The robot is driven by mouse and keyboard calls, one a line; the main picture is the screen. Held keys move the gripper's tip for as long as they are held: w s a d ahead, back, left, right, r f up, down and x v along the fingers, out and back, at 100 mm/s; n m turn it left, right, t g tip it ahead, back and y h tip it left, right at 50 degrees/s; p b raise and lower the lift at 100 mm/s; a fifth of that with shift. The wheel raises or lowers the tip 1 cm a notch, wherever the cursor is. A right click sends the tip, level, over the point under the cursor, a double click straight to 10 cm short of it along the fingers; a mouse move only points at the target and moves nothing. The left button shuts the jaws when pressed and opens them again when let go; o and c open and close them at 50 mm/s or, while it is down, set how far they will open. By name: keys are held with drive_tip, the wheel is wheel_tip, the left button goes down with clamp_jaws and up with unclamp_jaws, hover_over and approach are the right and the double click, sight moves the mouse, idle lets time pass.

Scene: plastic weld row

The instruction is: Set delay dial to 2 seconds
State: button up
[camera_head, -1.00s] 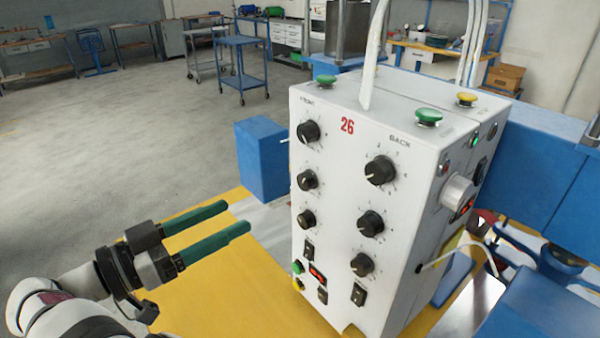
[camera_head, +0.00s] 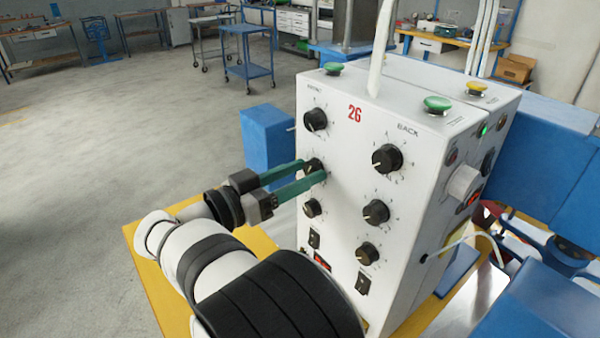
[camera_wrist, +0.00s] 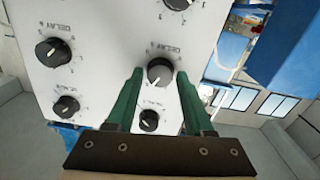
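The white control box (camera_head: 345,95), marked 26, stands on the yellow surface with two columns of black dials on its front. The delay dial (camera_head: 312,165) is the middle one of the left column. In the wrist view, this dial (camera_wrist: 159,72) has DELAY printed beside it and a pale pointer line; I cannot read its setting surely. My gripper (camera_head: 314,169) has its two green fingers at the box face, one on each side of the dial. In the wrist view the gripper (camera_wrist: 160,74) is open, with small gaps apparent between fingers and knob.
Another dial (camera_head: 316,119) is above and a smaller one (camera_head: 312,207) below, close to the fingers. A second DELAY dial (camera_wrist: 54,52) shows in the wrist view. The right-column dial (camera_head: 387,158) is nearby. A blue box (camera_head: 268,140) stands behind at left.

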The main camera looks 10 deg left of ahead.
clamp_jaws()
drive_tip(key=shift+n, duration=0.3)
drive_tip(key=n, duration=0.4)
drive_tip(key=shift+n, duration=0.3)
drive_tip(key=n, duration=0.5)
drive_tip(key=shift+a+n, duration=0.1)
drive_tip(key=shift+n, duration=0.2)
drive_tip(key=shift+o, duration=1.8)
unclamp_jaws()
